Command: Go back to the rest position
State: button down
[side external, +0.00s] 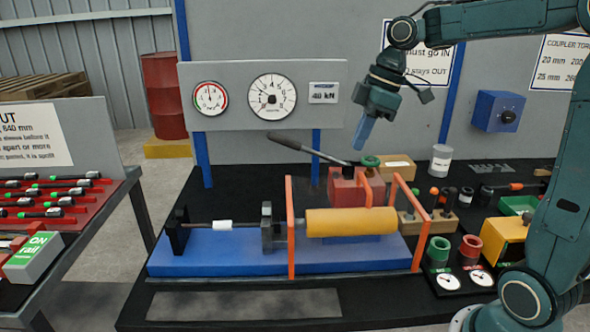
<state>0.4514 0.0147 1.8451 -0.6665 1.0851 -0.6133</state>
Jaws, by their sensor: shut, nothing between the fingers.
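My gripper (364,132) is in the upper right middle, pointing down, with its blue fingers together and nothing held. It hangs in the air above the red block (346,186) and the back of the bench, apart from anything below it. My teal arm reaches in from the right edge and arches over the right side of the bench.
A blue test bed (210,250) with a yellow cylinder (350,221) and orange guard frames fills the bench's middle. A dark lever (306,149) rises near my gripper. Gauges (272,96) stand behind. Cups, tools and a yellow box (497,240) crowd the right. A tool table (60,215) stands left.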

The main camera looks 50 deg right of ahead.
jog(key=shift+a, duration=0.1)
jog(key=s+a+f+m+t+h, duration=0.1)
jog(key=s+a+m, duration=0.2)
jog(key=s, duration=0.6)
jog(key=s+a+f+m+t+h, duration=0.1)
jog(key=s+a+f+m+t, duration=0.1)
jog(key=s+m, duration=0.4)
jog(key=s+a, duration=0.1)
jog(key=s, duration=0.2)
jog(key=shift+a+f+h, duration=0.2)
jog(key=shift+a+h, duration=0.05)
jog(key=shift+h, duration=0.05)
